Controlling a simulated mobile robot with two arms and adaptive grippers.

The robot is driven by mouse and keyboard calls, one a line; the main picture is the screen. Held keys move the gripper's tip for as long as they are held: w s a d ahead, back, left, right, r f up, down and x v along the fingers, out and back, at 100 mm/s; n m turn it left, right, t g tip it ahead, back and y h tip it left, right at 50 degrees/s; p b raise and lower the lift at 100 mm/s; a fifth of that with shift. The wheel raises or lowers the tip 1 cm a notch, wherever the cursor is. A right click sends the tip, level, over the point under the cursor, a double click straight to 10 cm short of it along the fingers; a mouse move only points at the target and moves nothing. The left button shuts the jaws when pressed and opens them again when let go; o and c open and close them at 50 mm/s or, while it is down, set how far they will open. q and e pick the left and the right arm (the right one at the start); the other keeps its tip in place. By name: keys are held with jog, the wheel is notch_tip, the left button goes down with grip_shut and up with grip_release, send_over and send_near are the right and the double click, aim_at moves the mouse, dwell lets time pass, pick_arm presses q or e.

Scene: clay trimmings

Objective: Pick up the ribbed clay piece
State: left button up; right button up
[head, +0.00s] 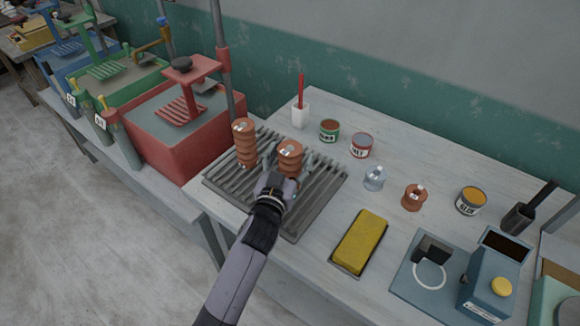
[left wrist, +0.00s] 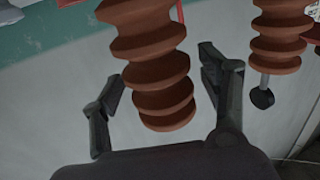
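A ribbed reddish-brown clay piece (head: 289,155) stands upright on the grey slatted rack (head: 325,190). My left gripper (head: 285,182) is at its near side, low on the piece, and hides its lower part in the head view. In the left wrist view this clay piece (left wrist: 150,60) shows between the two open fingers of the left gripper (left wrist: 163,68), with a visible gap at the left finger. A second, similar ribbed piece (head: 244,142) stands on the rack to the left; one shows at the right in the left wrist view (left wrist: 278,35). My right gripper is not in view.
Behind the rack are a white holder (head: 300,116) with a red stick and two cans (head: 329,130). A red box (head: 180,130) stands left.

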pick_arm(q)
grip_shut()
jog(key=shift+w+r, duration=0.1)
dwell(0.8)
